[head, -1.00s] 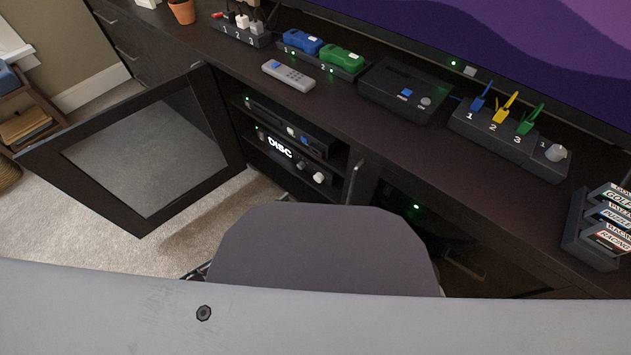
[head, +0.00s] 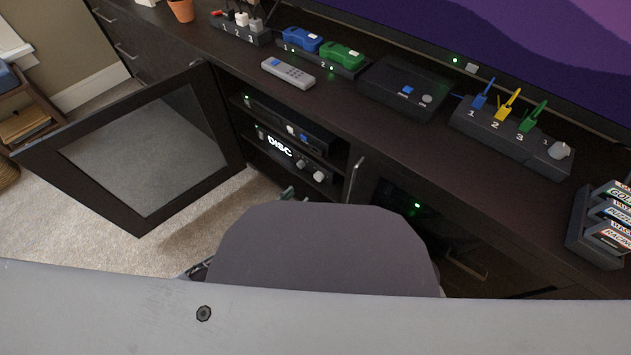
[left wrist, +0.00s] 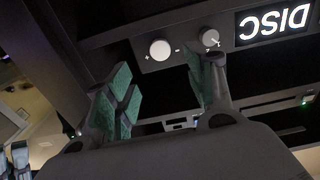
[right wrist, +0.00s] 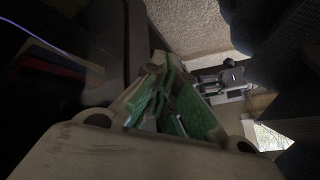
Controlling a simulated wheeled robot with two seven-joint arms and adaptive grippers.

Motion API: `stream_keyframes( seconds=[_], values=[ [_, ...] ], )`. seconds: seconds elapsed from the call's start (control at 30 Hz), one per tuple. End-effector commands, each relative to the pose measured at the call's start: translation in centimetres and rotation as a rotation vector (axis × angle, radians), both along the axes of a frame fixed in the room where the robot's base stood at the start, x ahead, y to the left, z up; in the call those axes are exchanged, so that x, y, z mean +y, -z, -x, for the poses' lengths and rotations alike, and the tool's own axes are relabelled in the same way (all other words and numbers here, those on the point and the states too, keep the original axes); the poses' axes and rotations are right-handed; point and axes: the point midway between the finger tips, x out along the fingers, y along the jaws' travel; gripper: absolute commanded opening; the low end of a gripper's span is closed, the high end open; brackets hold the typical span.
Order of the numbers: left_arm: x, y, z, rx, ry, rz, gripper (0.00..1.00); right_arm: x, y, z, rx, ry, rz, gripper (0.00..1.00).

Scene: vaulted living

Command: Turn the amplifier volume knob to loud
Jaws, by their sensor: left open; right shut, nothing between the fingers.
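The amplifier (head: 270,152) is a black unit with a lit DISC display, on the lower shelf of the open cabinet. Its volume knob (left wrist: 160,48), white-faced with minus and plus marks, shows in the left wrist view; it also shows in the head view (head: 320,176). A smaller pointer knob (left wrist: 208,38) sits between it and the display. My left gripper (left wrist: 163,88) is open in front of the panel; one finger overlaps the small knob's lower edge, contact unclear. Its tip (head: 288,193) barely shows in the head view. My right gripper (right wrist: 172,100) is shut and empty, away from the amplifier.
The glass cabinet door (head: 140,150) stands open to the left. Another device (head: 290,127) sits on the shelf above the amplifier. A closed door with an upright handle (head: 355,178) is at the right.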

Motion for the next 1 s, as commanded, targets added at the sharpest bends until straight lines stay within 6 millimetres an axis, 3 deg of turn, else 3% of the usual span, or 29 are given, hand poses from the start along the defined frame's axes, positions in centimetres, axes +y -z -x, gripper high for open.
stream_keyframes(
  seconds=[0.7,1.0],
  values=[
    [-5.0,0.1,-6.8,-0.002,0.001,0.001,0.55,0.7,3.1,-0.2,-0.024,-0.009,-0.041,0.00],
    [-6.3,0.1,-8.6,0.000,0.001,0.000,0.55,0.8,4.0,-0.3,-0.034,-0.011,-0.052,0.00]
  ],
)
